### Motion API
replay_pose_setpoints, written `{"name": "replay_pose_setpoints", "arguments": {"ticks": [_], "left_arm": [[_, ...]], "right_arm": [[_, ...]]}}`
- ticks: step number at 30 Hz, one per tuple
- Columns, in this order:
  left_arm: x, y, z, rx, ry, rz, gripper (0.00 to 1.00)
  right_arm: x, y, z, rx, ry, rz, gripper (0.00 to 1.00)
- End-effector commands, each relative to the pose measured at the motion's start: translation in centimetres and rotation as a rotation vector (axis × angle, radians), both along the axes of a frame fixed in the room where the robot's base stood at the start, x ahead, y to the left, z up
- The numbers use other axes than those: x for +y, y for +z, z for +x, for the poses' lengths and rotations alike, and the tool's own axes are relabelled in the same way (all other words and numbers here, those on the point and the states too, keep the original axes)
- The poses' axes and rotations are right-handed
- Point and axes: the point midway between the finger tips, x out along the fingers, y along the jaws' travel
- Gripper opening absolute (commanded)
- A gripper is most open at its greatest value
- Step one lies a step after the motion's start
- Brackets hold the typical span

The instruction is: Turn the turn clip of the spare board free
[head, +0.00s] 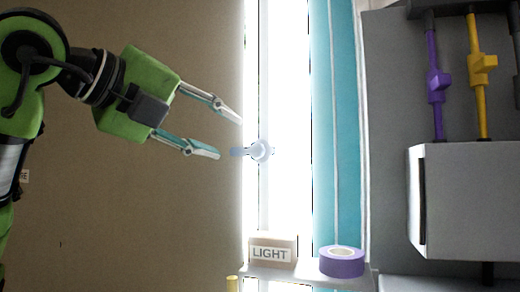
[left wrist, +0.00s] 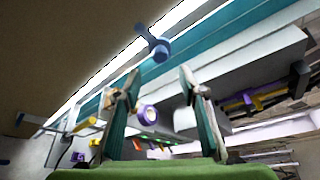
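The turn clip (head: 261,150) is a small blue-grey knob with a short arm pointing left toward the brown surface (head: 150,215). It sits on the bright white strip in the head view. I cannot tell for sure whether that brown surface is the spare board. My left gripper (head: 230,137) is open and empty, its two fingers pointing right at the clip, with the fingertips just left of it. In the left wrist view the clip (left wrist: 158,48) shows beyond the open fingertips, apparently not touched. My right gripper is in neither view.
A shelf (head: 300,270) below the clip holds a LIGHT sign (head: 272,250) and a purple tape roll (head: 342,262). A teal strip (head: 335,130) stands right of the white one. Farther right are a grey box (head: 470,195) and purple and yellow rods (head: 482,64).

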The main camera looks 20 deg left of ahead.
Motion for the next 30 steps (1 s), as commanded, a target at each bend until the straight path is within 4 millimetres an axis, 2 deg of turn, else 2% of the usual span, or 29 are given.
{"name": "replay_pose_setpoints", "arguments": {"ticks": [3, 6, 10, 15, 21, 28, 29, 30], "left_arm": [[-1.0, -0.5, 2.5, 0.005, -0.001, 0.002, 0.38], [-1.7, -1.0, 4.5, 0.005, -0.002, 0.001, 0.38], [-2.6, -1.5, 6.8, 0.004, -0.002, 0.001, 0.38], [-3.4, -2.1, 8.9, 0.002, -0.002, 0.0, 0.38], [-3.8, -2.4, 9.9, 0.0, -0.002, 0.001, 0.38], [-3.8, -2.5, 10.0, -0.001, -0.002, 0.0, 0.38], [-3.8, -2.5, 10.0, -0.001, -0.002, 0.0, 0.35], [-3.8, -2.5, 10.0, -0.001, -0.002, 0.0, 0.25]], "right_arm": [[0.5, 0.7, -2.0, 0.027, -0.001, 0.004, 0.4], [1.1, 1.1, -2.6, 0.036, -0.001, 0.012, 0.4], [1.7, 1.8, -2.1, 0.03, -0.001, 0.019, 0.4], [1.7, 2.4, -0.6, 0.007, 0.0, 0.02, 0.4], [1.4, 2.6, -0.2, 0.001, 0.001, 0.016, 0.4], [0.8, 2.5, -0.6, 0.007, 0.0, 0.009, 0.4], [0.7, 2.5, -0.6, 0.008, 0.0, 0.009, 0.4], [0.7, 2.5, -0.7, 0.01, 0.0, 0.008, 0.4]]}}
